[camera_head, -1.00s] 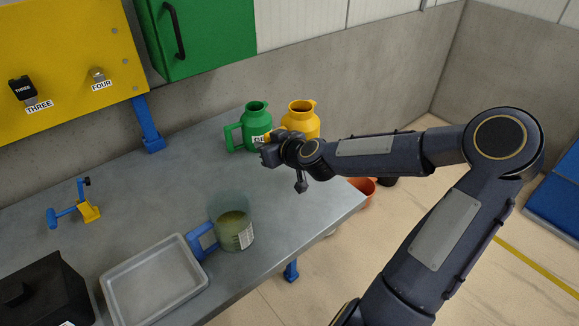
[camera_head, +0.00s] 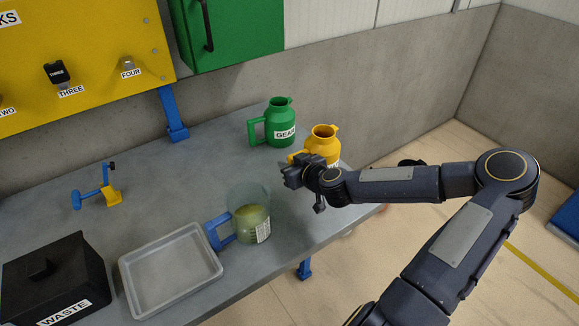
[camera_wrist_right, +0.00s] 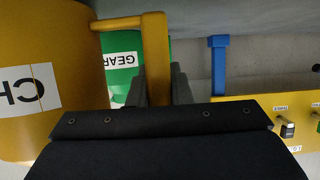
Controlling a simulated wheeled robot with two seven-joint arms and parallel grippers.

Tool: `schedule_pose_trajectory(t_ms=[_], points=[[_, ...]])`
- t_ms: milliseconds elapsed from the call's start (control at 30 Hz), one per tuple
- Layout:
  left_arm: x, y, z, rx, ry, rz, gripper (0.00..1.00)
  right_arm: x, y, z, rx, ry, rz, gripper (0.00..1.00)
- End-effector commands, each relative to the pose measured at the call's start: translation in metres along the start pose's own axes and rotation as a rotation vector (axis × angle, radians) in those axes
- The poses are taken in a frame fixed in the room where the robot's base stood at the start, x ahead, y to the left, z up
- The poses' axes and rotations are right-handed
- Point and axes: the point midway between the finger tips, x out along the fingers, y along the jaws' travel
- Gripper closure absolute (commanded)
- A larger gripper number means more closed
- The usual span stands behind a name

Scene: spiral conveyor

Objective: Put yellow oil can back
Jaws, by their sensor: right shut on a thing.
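The yellow oil can (camera_head: 323,140) is at the far right of the bench, in front of and to the right of the green can. My right gripper (camera_head: 291,174) is shut on its handle. In the right wrist view the can's body (camera_wrist_right: 65,60) fills the left side with part of a "CH" label, and its handle (camera_wrist_right: 155,55) stands between the fingers. The arm hides the can's lower part, so I cannot tell whether its base touches the bench. My left gripper is not in view.
The green can (camera_head: 279,120) labelled GEAR stands by the back wall. A clear jug (camera_head: 250,220) with a blue handle, a grey tray (camera_head: 172,270) and a black waste box (camera_head: 55,280) sit nearer. A blue and yellow tool (camera_head: 100,190) lies left; mid-bench is clear.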

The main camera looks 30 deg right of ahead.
Motion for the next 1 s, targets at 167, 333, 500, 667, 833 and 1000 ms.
schedule_pose_trajectory(t_ms=[167, 333, 500, 667, 833, 1000], points=[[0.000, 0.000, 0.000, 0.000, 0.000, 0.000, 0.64, 0.004, 0.000, 0.008, -0.004, 0.003, 0.001, 1.00], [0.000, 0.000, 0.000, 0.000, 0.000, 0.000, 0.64, 0.004, 0.000, 0.010, 0.001, 0.000, 0.000, 0.79], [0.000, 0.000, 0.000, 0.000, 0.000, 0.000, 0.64, 0.004, 0.000, 0.010, 0.000, 0.000, 0.000, 0.60], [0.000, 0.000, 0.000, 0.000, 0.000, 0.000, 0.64, 0.004, 0.000, 0.009, 0.000, 0.000, 0.000, 0.60], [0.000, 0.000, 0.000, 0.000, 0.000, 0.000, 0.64, 0.004, 0.000, 0.011, 0.001, 0.001, 0.000, 0.60], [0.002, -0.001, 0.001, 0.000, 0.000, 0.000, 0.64, -0.005, 0.001, 0.013, -0.005, 0.001, 0.003, 0.60]])
